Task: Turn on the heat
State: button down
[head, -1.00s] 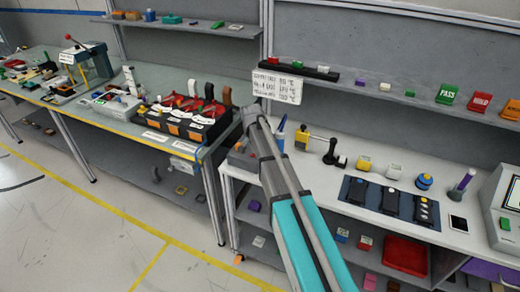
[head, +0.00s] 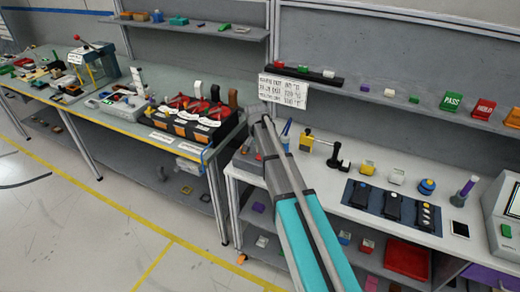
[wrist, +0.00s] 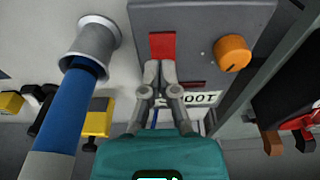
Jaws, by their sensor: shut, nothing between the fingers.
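A grey control box shows in the wrist view (wrist: 190,20) with a red switch (wrist: 162,45) and an orange knob (wrist: 233,53) on its face. A dark red slot or lamp (wrist: 194,83) and a label partly reading "OOT" (wrist: 203,98) lie lower on it. My gripper (wrist: 160,72) is shut and empty, its fingertips at the lower edge of the red switch. I cannot tell whether they touch it. In the head view the box (head: 246,168) is at the left end of the right bench, partly hidden by my arm.
A blue-handled tool in a grey holder (wrist: 80,75) stands close left of the gripper. A yellow block (wrist: 98,118) is below it. Dark and red tools (wrist: 300,110) are at the right. The right bench (head: 300,180) carries several small items; a paper sign (head: 284,91) hangs above.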

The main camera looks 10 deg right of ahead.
notch_tip(320, 180, up, 11)
jog(key=s+a+p, duration=0.1)
jog(key=p, duration=0.9)
jog(key=shift+s+a, duration=0.2)
jog(key=shift+s, duration=0.2)
jog(key=shift+r+p, duration=0.1)
jog(key=shift+p, duration=0.2)
jog(key=s+d+f+n+b, duration=0.1)
jog(key=s+f+n+b, duration=0.2)
jog(key=s, duration=1)
jog(key=s+d+f+n+g+y+b, duration=0.1)
jog(key=s+f+n+b, duration=0.3)
jog(key=s, duration=0.9)
jog(key=shift+d+f+b, duration=0.3)
jog(key=shift+d+f, duration=0.05)
jog(key=shift+d, duration=0.35)
